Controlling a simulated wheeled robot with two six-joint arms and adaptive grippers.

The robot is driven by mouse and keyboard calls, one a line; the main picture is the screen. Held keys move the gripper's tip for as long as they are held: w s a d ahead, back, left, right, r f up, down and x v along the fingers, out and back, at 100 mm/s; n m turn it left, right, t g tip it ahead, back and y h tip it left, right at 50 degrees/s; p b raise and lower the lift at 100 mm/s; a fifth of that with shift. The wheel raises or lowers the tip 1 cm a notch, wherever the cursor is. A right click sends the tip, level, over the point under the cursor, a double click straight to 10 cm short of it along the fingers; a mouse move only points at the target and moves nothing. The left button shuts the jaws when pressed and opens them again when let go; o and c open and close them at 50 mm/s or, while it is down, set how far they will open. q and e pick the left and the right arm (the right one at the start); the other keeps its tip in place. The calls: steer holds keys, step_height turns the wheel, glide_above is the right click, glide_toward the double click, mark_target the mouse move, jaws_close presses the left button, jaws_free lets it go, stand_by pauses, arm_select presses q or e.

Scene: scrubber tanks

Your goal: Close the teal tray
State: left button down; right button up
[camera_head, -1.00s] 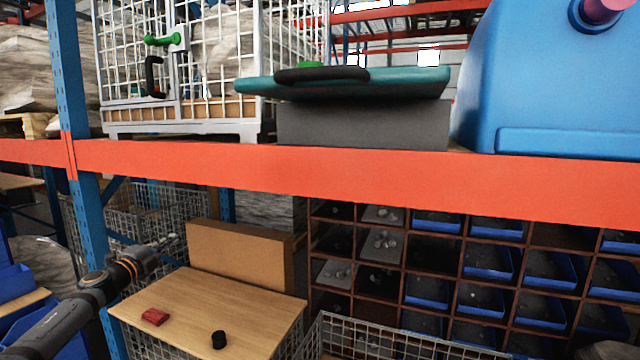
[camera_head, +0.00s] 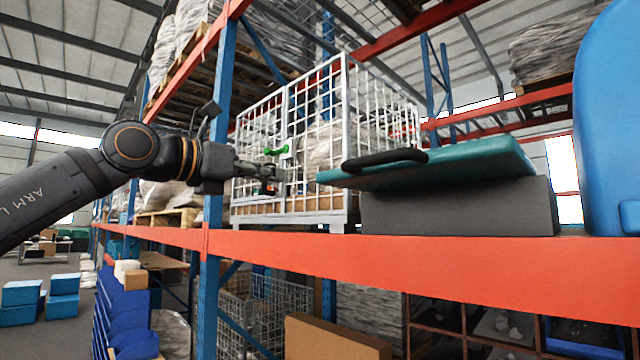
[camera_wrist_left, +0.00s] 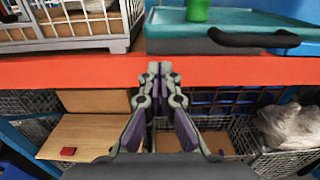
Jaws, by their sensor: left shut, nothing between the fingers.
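The teal tray (camera_head: 465,165) rests on a grey box (camera_head: 460,208) on the orange shelf, with a black handle (camera_head: 385,160) at its front left. It sticks out past the left side of the box. In the left wrist view the tray (camera_wrist_left: 168,22) is at the top right, with its black handle (camera_wrist_left: 240,38) toward me and a green object (camera_wrist_left: 198,10) on it. My left gripper (camera_head: 272,187) is shut and empty, left of the handle and apart from it. In the left wrist view its fingertips (camera_wrist_left: 160,70) meet in front of the orange beam. My right gripper is out of view.
A white wire cage (camera_head: 310,150) with a green latch stands on the shelf behind my gripper. The orange beam (camera_head: 380,262) runs along the shelf front. A big blue tank (camera_head: 605,130) stands right of the tray. A wooden table (camera_wrist_left: 85,138) is below.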

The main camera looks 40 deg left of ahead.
arm_select(q)
steer(key=p, duration=0.3)
glide_toward(326, 181)
steer(key=w, duration=0.2)
steer(key=w+p, duration=0.3)
steer(key=w, duration=0.2)
steer(key=shift+w+d, duration=0.1)
steer(key=shift+w, duration=0.2)
steer(key=shift+w+d, duration=0.2)
steer(key=shift+w, duration=0.05)
steer(key=shift+d, duration=0.1)
